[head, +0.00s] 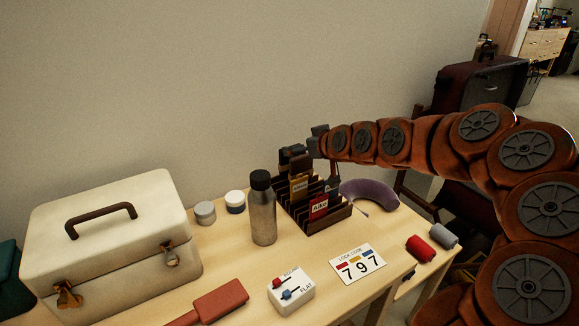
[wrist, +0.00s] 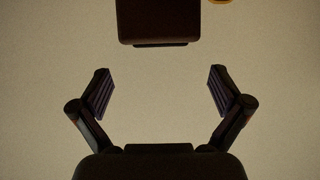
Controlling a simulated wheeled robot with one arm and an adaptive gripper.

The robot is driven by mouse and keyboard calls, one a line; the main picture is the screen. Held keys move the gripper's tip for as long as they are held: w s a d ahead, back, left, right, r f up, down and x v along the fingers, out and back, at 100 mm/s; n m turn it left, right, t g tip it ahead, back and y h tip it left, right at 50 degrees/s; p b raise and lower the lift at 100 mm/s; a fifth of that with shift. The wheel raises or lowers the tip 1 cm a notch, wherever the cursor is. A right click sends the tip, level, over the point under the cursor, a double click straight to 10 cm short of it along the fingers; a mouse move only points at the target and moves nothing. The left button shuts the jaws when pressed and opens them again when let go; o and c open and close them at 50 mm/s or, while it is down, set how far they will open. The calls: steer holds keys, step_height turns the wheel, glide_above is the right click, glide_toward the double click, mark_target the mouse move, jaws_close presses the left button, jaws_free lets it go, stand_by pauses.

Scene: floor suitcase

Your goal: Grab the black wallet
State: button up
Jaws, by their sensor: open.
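A wooden slotted organizer (head: 342,216) stands on the table and holds several upright flat items. One is a tan item with a label (head: 299,187), one a red labelled item (head: 319,206). Dark shapes stand at its back, partly hidden by my gripper; I cannot tell for sure which is the black wallet. My gripper (head: 314,143) is above the back of the organizer. In the wrist view my gripper (wrist: 160,92) is open, with nothing between its fingertips. A dark brown flat block (wrist: 158,22) shows beyond the fingers at the top edge, apart from them.
A steel bottle (head: 262,215) stands close left of the organizer, with two small round jars (head: 235,202) beside it. A purple neck pillow (head: 368,196) lies to the right. A cream case (head: 110,240) fills the left. A lock-code card (head: 357,263) lies in front.

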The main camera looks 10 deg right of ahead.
steer(key=shift+p+x, duration=0.3)
steer(key=shift+x, duration=2.6)
steer(key=shift+s+f, duration=0.15)
steer(key=shift+f, duration=0.05)
steer(key=c, duration=1.6)
steer(key=shift+r, duration=0.1)
